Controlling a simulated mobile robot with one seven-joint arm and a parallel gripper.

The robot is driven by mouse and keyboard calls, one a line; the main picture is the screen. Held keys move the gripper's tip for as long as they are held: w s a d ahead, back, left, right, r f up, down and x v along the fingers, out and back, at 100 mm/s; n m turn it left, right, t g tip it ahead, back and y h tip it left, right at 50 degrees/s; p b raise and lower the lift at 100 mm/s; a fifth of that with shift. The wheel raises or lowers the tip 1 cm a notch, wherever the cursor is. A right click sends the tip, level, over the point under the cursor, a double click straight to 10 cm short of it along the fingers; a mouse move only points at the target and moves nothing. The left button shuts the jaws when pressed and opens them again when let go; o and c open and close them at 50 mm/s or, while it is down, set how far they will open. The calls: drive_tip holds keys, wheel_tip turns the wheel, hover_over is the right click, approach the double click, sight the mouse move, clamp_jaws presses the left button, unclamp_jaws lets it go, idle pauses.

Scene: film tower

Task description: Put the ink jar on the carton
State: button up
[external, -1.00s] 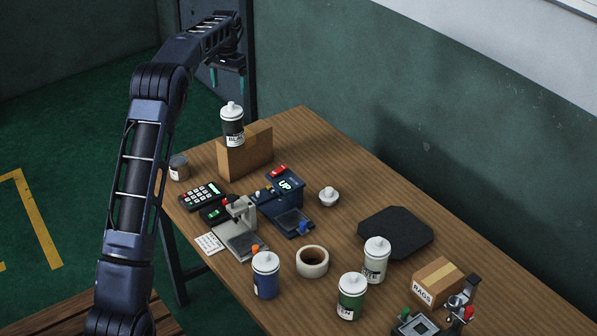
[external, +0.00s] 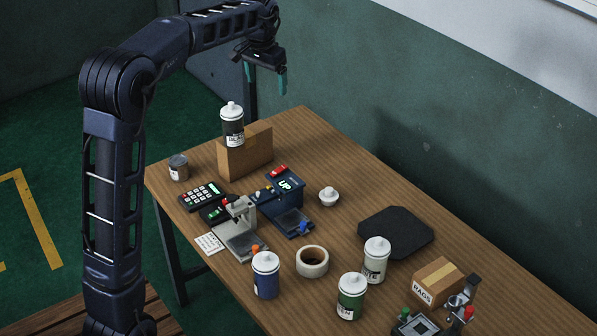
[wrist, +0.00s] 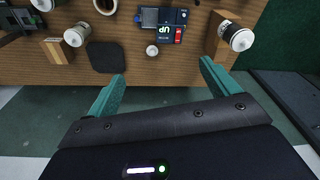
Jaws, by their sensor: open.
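The black-labelled white-capped jar (external: 232,131) stands upright on a brown cardboard box (external: 246,158) at the table's far end; in the wrist view the jar (wrist: 237,37) and box (wrist: 217,44) are at the upper right. Other white-capped jars are blue (external: 265,280), green (external: 351,302) and white (external: 375,266). A small carton marked RAGS (external: 436,283) sits at the right. I cannot tell which jar is the ink jar. My gripper (external: 266,76) is open and empty, raised above and beyond the box; its fingers also show in the wrist view (wrist: 161,72).
A small tin (external: 178,168), a calculator (external: 202,195), a device reading UP (external: 285,190), a tape roll (external: 312,262) and a small white knob (external: 328,196) lie on the table. A dark flat mat (external: 396,232) lies right of centre. The wall runs along the right side.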

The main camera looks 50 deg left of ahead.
drive_tip(key=s+d+r+m+t, duration=0.1)
drive_tip(key=s+d, duration=0.7)
drive_tip(key=d, duration=0.3)
drive_tip(key=s+d+r+m+t, duration=0.1)
drive_tip(key=s+d+r, duration=0.1)
drive_tip(key=s+d, duration=0.8)
drive_tip(key=s+d+f, duration=0.5)
drive_tip(key=s+d, duration=0.1)
drive_tip(key=s, duration=0.3)
drive_tip(key=s+d+f+m+t, duration=0.1)
drive_tip(key=s+d+f, duration=0.4)
drive_tip(key=s, duration=0.5)
drive_tip(key=shift+d+f+h, duration=0.4)
drive_tip(key=shift+o, duration=0.4)
